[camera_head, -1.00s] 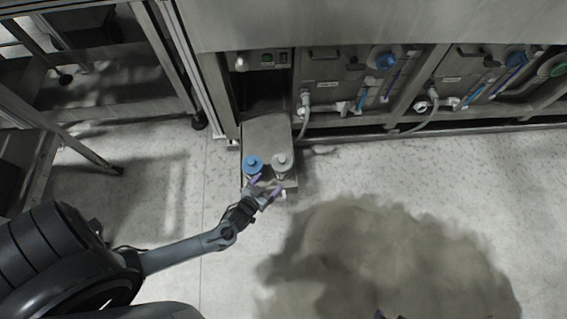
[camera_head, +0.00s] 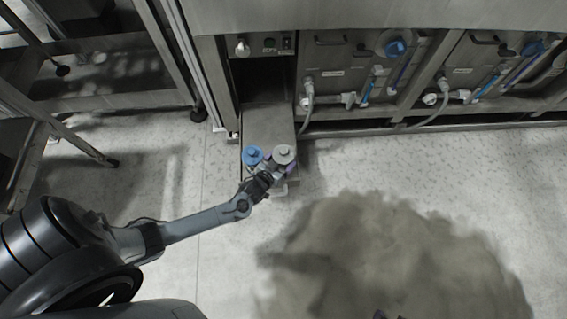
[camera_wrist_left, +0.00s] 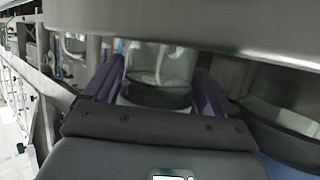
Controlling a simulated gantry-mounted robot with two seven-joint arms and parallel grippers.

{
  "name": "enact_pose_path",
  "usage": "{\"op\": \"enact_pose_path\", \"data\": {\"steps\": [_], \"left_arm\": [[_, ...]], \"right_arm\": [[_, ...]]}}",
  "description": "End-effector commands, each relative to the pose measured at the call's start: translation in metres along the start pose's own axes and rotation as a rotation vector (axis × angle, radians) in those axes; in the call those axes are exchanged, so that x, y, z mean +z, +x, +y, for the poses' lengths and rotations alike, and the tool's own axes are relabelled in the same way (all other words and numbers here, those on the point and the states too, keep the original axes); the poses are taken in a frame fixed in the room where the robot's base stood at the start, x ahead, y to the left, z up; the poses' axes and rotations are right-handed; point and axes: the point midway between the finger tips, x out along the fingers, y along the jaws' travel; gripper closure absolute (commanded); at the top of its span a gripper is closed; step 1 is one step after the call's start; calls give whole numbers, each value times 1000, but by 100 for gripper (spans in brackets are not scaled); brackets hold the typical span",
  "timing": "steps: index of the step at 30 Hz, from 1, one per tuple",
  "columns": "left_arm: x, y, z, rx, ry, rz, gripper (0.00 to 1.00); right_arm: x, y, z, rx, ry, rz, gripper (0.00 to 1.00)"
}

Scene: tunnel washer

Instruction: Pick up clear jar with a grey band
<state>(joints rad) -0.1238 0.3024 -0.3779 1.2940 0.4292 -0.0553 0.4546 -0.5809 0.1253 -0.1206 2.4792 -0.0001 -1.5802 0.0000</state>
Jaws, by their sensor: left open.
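The clear jar with a grey band stands on a metal ledge (camera_head: 268,120), its grey lid (camera_head: 284,154) showing in the head view. In the left wrist view its clear body (camera_wrist_left: 160,65) and dark grey band (camera_wrist_left: 155,96) lie between my purple fingers. My left gripper (camera_head: 277,166) is open around the jar, one finger on each side; I cannot tell whether they touch it. My right gripper (camera_head: 388,315) shows only as purple tips at the bottom edge.
Metal cabinets (camera_head: 345,75) with hoses stand behind. A metal frame (camera_head: 165,50) stands at left.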

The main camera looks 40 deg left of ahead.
Motion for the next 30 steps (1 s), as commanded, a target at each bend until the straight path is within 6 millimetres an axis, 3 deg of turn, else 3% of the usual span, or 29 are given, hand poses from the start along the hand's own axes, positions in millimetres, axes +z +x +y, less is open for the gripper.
{"op": "enact_pose_path", "data": {"steps": [9, 18, 30], "left_arm": [[0, 4, 0, 0, 1, -1, 14], [-1, 4, 0, 1, 0, 1, 58], [-7, 2, 0, 1, -1, 1, 58]], "right_arm": [[0, 2, 0, 1, 0, 2, 57], [0, 2, -1, -3, 5, 3, 57], [-2, -4, -2, -6, 9, 4, 57]]}}
